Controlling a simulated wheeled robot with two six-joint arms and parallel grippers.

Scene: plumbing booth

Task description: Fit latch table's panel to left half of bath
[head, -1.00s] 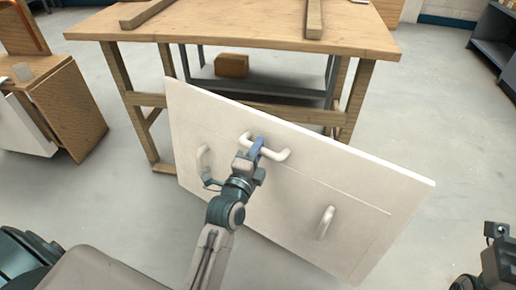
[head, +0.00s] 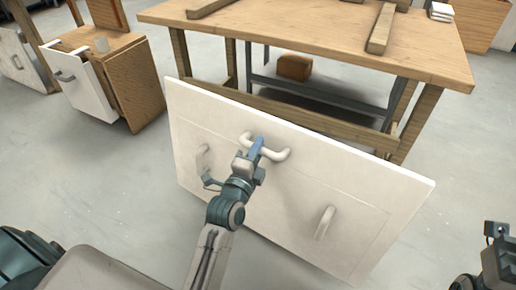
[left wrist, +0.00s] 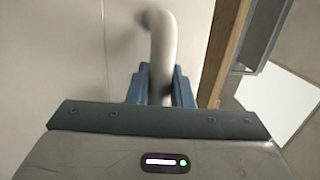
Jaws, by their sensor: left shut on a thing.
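A large white panel (head: 300,190) with several curved handles hangs tilted in front of me in the head view. My left gripper (head: 257,148) is shut on the panel's upper middle handle (head: 275,152). In the left wrist view the blue fingers (left wrist: 162,88) close around that white handle (left wrist: 162,50). The panel's lower edge runs out of sight at the bottom, and it covers part of the workbench behind it. My right gripper (head: 492,255) shows only in part at the right edge, and its fingers cannot be made out. No bath is recognisable.
A wooden workbench (head: 330,40) with wooden bars on top stands close behind the panel. A brown box (head: 294,67) sits on its lower shelf. A wooden cabinet with a white front (head: 85,85) stands at the left. Grey floor (head: 480,140) is open at the right.

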